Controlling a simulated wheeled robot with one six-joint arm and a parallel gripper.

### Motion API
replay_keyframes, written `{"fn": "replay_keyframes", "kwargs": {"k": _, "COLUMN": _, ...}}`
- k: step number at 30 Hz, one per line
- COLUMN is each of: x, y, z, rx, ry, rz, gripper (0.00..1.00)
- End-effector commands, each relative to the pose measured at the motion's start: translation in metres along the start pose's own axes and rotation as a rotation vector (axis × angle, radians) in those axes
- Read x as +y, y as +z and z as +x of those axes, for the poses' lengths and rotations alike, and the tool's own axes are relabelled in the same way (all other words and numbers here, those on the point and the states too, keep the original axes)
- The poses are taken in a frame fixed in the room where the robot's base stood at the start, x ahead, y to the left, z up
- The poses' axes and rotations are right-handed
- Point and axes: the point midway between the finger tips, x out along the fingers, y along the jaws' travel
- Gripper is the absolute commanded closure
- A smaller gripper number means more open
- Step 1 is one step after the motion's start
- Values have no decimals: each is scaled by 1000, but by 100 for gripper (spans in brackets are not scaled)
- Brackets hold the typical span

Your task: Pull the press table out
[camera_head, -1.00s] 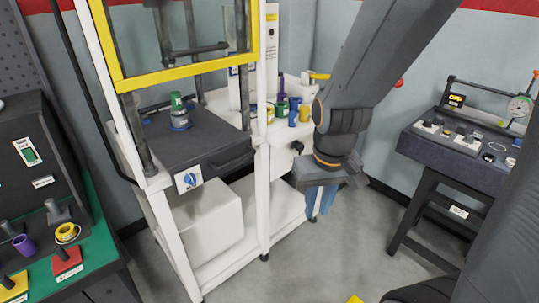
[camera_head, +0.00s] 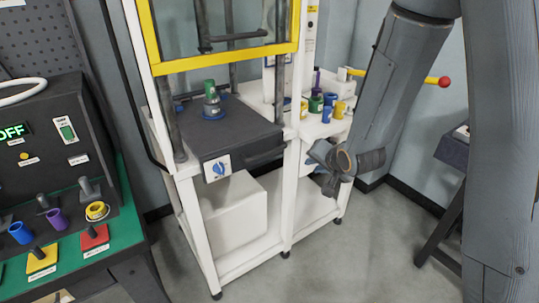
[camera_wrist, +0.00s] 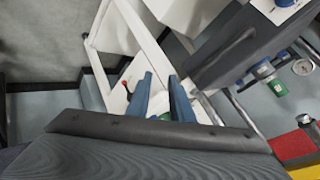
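The press table (camera_head: 232,132) is a dark grey slab inside the white press frame, with a dark handle along its front and a blue dial (camera_head: 217,168) on a white plate. A green-topped part on a blue and silver base (camera_head: 212,100) stands on it. The table also shows at the upper right of the wrist view (camera_wrist: 232,45). My gripper (camera_head: 328,180) is in front of the press's right side, to the right of the handle and apart from it. In the wrist view its two blue fingers (camera_wrist: 162,98) are spread with nothing held between them.
A yellow-framed guard (camera_head: 225,60) is raised above the table. Several coloured cylinders (camera_head: 318,104) stand on the white side shelf. A green-topped bench (camera_head: 65,240) is at the left, and a dark stand (camera_head: 450,200) is at the right. The floor in front is clear.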

Motion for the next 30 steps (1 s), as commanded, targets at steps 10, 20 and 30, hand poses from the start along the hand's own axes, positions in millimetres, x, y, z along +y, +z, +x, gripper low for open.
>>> {"fn": "replay_keyframes", "kwargs": {"k": 10, "x": -52, "y": 20, "z": 52, "rx": -3, "ry": -372, "rz": 347, "gripper": 80}}
{"fn": "replay_keyframes", "kwargs": {"k": 20, "x": -78, "y": 36, "z": 59, "rx": -80, "ry": -582, "rz": 559, "gripper": 80}}
{"fn": "replay_keyframes", "kwargs": {"k": 30, "x": -96, "y": 35, "z": 79, "rx": -90, "ry": -600, "rz": 574, "gripper": 80}}
